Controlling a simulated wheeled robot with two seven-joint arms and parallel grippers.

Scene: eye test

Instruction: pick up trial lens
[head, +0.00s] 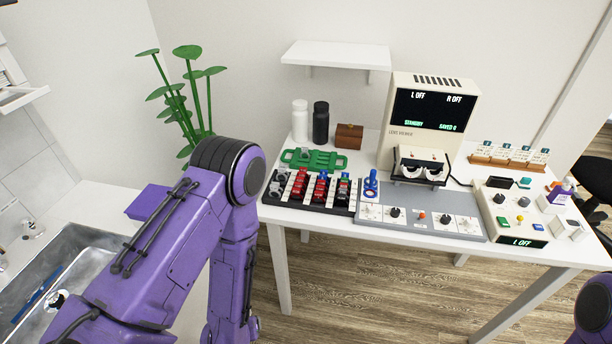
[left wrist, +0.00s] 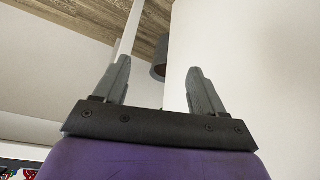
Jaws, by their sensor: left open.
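Small trial lenses with coloured mounts stand in a black and white rack (head: 309,208) at the left of the white table. Its rows include red lenses (head: 299,186) and darker ones. A blue ringed piece (head: 371,183), perhaps a trial lens, stands at the left end of the grey control panel. My left gripper is hidden in the head view, where my purple left arm rises left of the table. In the left wrist view, my left gripper (left wrist: 160,72) is open and empty, pointing at walls and floor, away from the lenses. My right gripper is out of view.
A green tray (head: 329,160) lies behind the rack. The lens viewer (head: 432,110), the grey panel (head: 420,227) and a control box (head: 511,214) fill the table's middle and right. White (head: 300,122) and black (head: 321,124) bottles stand at the back. A sink is lower left.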

